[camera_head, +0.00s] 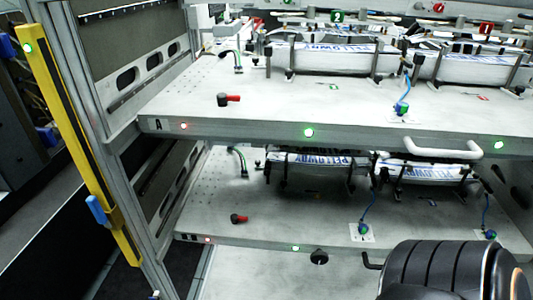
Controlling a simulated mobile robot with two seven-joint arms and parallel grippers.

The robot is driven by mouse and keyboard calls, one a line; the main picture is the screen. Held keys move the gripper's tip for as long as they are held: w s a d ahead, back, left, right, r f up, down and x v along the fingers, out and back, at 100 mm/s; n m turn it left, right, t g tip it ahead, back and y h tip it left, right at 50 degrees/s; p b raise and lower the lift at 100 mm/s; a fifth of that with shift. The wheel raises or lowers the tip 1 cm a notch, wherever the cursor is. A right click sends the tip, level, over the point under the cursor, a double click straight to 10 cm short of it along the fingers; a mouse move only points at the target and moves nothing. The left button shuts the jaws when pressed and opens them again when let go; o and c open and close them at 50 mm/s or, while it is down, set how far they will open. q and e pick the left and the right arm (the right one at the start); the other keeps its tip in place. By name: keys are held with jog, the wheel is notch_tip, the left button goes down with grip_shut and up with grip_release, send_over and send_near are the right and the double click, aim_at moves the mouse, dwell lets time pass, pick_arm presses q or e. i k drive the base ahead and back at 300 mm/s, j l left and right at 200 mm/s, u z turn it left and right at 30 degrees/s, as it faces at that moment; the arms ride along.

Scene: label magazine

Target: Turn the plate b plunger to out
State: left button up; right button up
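The upper plate (250,120) carries the letter A at its front left corner. The lower plate (270,222) sits below it, and the mark on its front left corner is too small to read; I take it as plate b. A round black knob (319,257) sits at the lower plate's front edge, perhaps the plunger; whether it is in or out cannot be told. A small red-handled black part (239,218) lies on the lower plate's left side. Neither of my grippers shows in the head view. A black ribbed part, likely of my arm, covers the bottom right corner.
A white handle (430,150) sticks out from the upper plate's front edge. A dark bracket (371,263) is right of the knob, close to the ribbed part. A yellow upright bar (75,140) with a blue block stands left. Space before the knob looks clear.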

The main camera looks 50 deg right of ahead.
aim_at(234, 218)
jog(key=i+j+z, duration=0.15)
jog(key=z, duration=0.2)
jog(key=i+j+z, duration=0.1)
jog(key=j+z, duration=0.2)
jog(key=i+j+z, duration=0.1)
jog(key=z, duration=0.25)
jog(key=j, duration=0.1)
